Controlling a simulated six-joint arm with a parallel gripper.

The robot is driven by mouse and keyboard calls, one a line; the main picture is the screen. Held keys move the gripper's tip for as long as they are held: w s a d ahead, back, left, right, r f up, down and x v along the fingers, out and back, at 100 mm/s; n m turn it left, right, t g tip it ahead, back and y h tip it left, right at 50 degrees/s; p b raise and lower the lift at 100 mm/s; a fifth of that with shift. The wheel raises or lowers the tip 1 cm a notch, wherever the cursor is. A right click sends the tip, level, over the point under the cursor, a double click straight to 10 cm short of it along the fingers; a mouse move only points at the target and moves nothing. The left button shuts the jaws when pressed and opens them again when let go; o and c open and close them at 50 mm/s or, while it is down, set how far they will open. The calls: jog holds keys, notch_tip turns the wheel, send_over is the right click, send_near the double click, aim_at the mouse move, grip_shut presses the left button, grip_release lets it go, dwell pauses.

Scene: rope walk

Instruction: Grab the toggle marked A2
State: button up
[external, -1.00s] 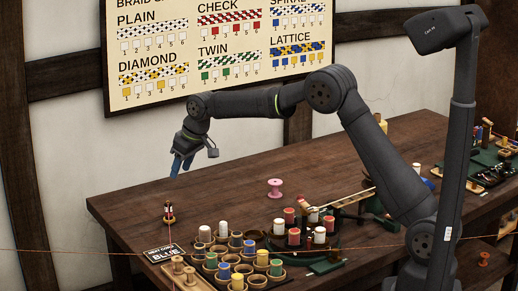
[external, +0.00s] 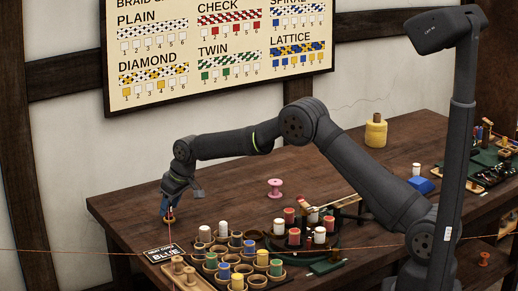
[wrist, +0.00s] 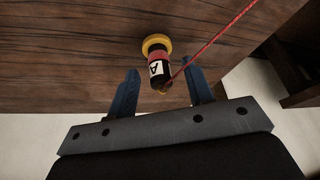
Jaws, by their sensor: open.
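The toggle (wrist: 158,67) is a small dark cylinder with a red band, a yellow base and a white label. The label shows an "A"; I cannot read a digit on it. A red cord (wrist: 220,40) runs from its near end up to the right. My gripper (wrist: 163,86) is open, with one blue finger on either side of the toggle's near end and gaps visible on both sides. In the external view, my gripper (external: 168,212) points down over the toggle at the table's left front, where the fingers mostly hide it.
A rack of coloured spools (external: 240,262) stands to the right. A pink spool (external: 275,188) stands behind it. The table (external: 225,190) is clear behind the toggle. A thin orange line (external: 60,251) crosses the front.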

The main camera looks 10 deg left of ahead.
jog(key=shift+x, duration=1.05)
grip_shut()
jog(key=shift+r, duration=0.1)
jog(key=shift+r, duration=0.6)
notch_tip(320, 180, up, 3)
jog(key=shift+f, duration=0.15)
jog(key=w+d+r, duration=0.6)
jog(key=d+r, duration=0.1)
jog(key=d, duration=0.2)
jog(key=shift+w+d, duration=0.2)
jog(key=shift+d, duration=0.15)
